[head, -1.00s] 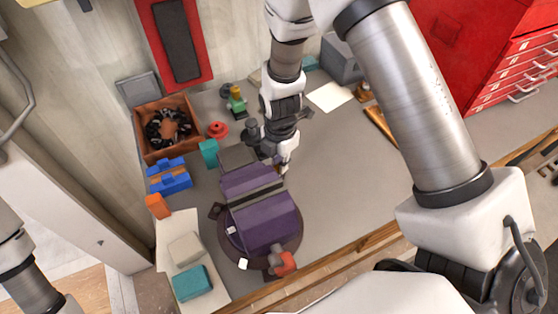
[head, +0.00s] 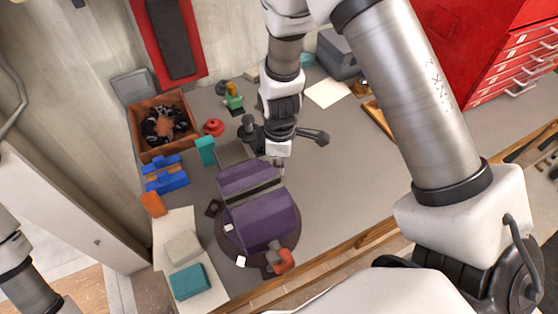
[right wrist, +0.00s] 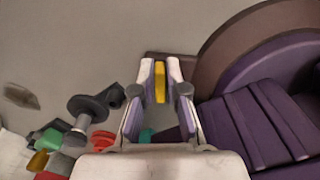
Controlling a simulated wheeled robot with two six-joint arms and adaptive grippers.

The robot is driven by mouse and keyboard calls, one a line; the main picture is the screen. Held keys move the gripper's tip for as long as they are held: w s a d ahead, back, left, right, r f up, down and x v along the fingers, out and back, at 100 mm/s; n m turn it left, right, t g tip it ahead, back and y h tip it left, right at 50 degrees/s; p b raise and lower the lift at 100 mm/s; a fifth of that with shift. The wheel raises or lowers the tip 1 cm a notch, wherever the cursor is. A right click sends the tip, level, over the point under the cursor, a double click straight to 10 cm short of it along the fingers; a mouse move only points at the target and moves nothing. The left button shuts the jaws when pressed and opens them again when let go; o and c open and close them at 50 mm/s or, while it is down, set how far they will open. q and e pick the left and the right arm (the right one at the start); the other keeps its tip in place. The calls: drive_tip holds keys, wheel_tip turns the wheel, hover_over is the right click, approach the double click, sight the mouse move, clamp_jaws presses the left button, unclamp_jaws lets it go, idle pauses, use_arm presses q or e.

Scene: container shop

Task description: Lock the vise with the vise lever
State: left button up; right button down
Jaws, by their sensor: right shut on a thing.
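The purple vise (head: 265,222) stands on a round brown base on the bench, low centre in the head view. It fills the right of the right wrist view (right wrist: 255,125). My right gripper (right wrist: 160,68) points down at the vise's far end; its fingers are closed on a narrow yellow piece (right wrist: 160,84), seemingly part of the vise lever. The rest of the lever is hidden or unclear. A dark handle-like piece (head: 312,136) sticks out right of the gripper; I cannot tell whether it is mine. My left gripper is outside the view.
A dark grey knob (head: 248,123) stands left of the right gripper. Beyond are a red round part (head: 213,127), a green-and-yellow part (head: 234,100) and a wooden box (head: 146,150). Blue (head: 165,180) and teal (head: 190,281) blocks lie left. The bench right of the vise is clear.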

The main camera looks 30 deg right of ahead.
drive_tip(key=m, duration=0.4)
drive_tip(key=shift+s+a+f+m, duration=0.1)
drive_tip(key=shift+s+a+m, duration=0.15)
drive_tip(key=shift+s+m, duration=0.05)
drive_tip(key=shift+s+a+m, duration=0.1)
drive_tip(key=shift+a+m, duration=0.05)
drive_tip(key=shift+m, duration=0.8)
drive_tip(key=shift+a+m, duration=0.1)
drive_tip(key=shift+m, duration=0.85)
drive_tip(key=c, duration=1.2)
unclamp_jaws()
wheel_tip(320, 180, up, 12)
